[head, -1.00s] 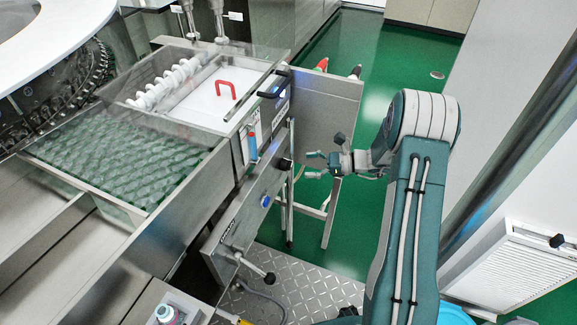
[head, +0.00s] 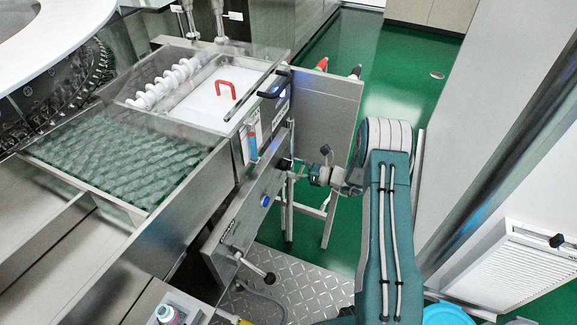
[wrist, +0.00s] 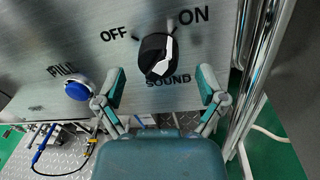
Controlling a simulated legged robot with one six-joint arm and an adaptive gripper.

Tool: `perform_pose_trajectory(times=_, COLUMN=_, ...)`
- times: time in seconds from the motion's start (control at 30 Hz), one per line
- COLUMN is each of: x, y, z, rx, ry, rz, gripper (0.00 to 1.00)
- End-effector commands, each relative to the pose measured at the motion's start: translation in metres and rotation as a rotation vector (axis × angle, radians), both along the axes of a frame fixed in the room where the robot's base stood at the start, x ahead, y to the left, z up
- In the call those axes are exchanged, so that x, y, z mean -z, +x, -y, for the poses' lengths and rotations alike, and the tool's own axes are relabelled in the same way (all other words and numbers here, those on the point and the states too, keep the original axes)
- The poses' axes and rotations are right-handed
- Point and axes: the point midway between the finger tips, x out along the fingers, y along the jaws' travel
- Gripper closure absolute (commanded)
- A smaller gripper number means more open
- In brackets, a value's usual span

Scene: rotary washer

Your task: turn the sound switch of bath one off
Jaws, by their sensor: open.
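The sound switch (wrist: 158,56) is a black rotary knob with a white mark on the steel panel (wrist: 60,40). "OFF" is printed to its upper left, "ON" to its upper right and "SOUND" below it. The white mark leans up and right, toward ON. My gripper (wrist: 161,86) is open in the wrist view, its two fingers apart on the left and right, just below the knob. Nothing is between them that I can see as held. In the head view the knob (head: 284,164) is small, and my gripper (head: 304,168) is close in front of it.
A steel post (wrist: 262,75) stands to the right. In the head view, a steel door plate (head: 325,105) is beyond, and a lever (head: 258,269) sticks out below the panel.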

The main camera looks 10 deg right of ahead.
Motion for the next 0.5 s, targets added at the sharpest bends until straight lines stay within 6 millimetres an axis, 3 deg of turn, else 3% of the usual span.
perform_pose_trajectory(times=0.13, x=0.0002, y=0.0072, z=-0.0126, rx=-0.001, ry=0.0, rz=0.0, gripper=0.1)
perform_pose_trajectory(times=0.43, x=0.0001, y=0.009, z=-0.0151, rx=0.0, ry=0.0, rz=0.0, gripper=0.1)
perform_pose_trajectory(times=0.47, x=0.0001, y=0.0091, z=-0.0151, rx=0.0, ry=0.0, rz=0.0, gripper=0.15)
perform_pose_trajectory(times=0.5, x=0.0001, y=0.0091, z=-0.015, rx=0.0, ry=0.0, rz=0.0, gripper=0.33)
